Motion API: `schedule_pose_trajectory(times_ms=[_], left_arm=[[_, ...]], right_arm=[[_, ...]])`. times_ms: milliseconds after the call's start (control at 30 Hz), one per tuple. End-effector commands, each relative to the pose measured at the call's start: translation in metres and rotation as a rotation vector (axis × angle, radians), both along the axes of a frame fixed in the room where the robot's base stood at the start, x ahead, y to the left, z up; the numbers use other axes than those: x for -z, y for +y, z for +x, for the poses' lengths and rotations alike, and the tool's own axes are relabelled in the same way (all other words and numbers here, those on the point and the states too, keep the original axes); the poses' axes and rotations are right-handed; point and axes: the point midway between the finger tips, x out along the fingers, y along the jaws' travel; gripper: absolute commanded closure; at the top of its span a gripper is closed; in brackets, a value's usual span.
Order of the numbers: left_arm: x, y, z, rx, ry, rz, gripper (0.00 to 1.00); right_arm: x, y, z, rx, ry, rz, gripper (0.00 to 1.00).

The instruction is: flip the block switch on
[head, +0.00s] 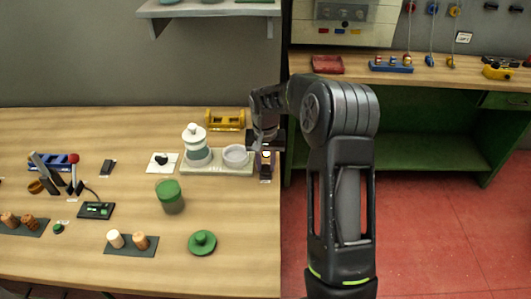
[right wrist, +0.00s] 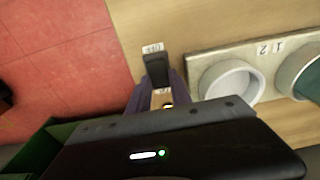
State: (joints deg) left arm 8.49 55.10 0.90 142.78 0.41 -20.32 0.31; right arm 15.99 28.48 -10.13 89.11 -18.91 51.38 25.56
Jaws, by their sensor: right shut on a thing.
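The block switch (head: 265,173) is a small dark unit at the right end of the table in the head view, partly hidden by my right gripper. In the right wrist view its black block (right wrist: 157,70) sticks out beyond the fingers, with small white labels at its far and near ends. The lettering is too small to read surely. My right gripper (head: 263,147) is over the switch, with its fingers (right wrist: 158,93) on either side of it, shut on it. The hand hides the near part. My left gripper does not show clearly.
A pale tray (head: 217,169) with a white jar (head: 196,145) and a white ring-shaped cup (head: 236,155) stands just left of the switch. A yellow rack (head: 225,120) is behind. The table's right edge is close by; red floor lies beyond.

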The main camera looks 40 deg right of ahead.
Motion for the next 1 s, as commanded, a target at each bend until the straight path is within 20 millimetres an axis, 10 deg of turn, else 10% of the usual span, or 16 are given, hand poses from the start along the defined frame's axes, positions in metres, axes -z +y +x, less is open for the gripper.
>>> schedule_pose_trajectory(times_ms=[467, 500, 1000], left_arm=[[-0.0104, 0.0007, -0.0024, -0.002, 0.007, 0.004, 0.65], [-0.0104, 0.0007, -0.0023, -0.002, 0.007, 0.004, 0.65], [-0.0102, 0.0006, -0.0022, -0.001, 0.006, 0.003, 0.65]], right_arm=[[0.0000, -0.0024, 0.0028, 0.001, 0.061, 0.058, 1.00], [0.0000, -0.0024, 0.0028, 0.001, 0.061, 0.057, 0.72], [0.0000, -0.0018, 0.0027, 0.000, 0.062, 0.057, 0.53]])
